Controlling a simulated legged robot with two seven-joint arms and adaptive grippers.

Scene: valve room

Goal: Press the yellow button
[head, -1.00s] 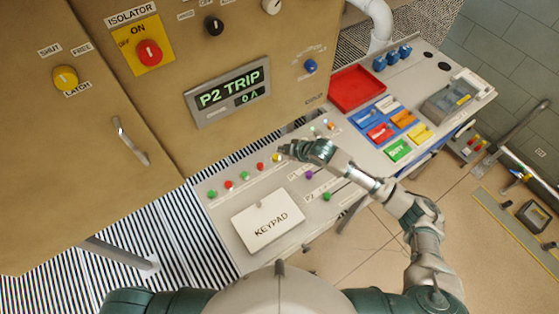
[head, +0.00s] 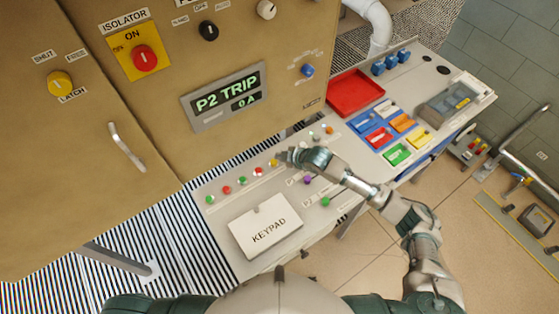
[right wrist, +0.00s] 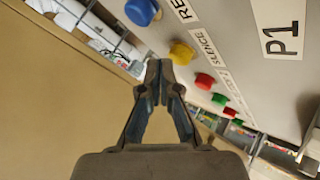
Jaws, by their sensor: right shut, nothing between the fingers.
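The yellow button (head: 274,163) sits in a row of coloured buttons along the far edge of the sloping console (head: 222,218). In the right wrist view the yellow button (right wrist: 182,53) lies just right of my right gripper's fingertips (right wrist: 160,70), between a blue button and a red one. My right gripper (head: 281,157) is shut and empty, its tips close beside the yellow button in the head view. I cannot tell whether they touch it. My left gripper is not in view.
Red (right wrist: 205,81) and green (right wrist: 219,99) buttons stand close beyond the yellow one. A blue button (right wrist: 141,11) is on its other side. The tan cabinet (head: 150,110) rises behind the console. A keypad plate (head: 266,227) and a red tray (head: 355,93) are on the console.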

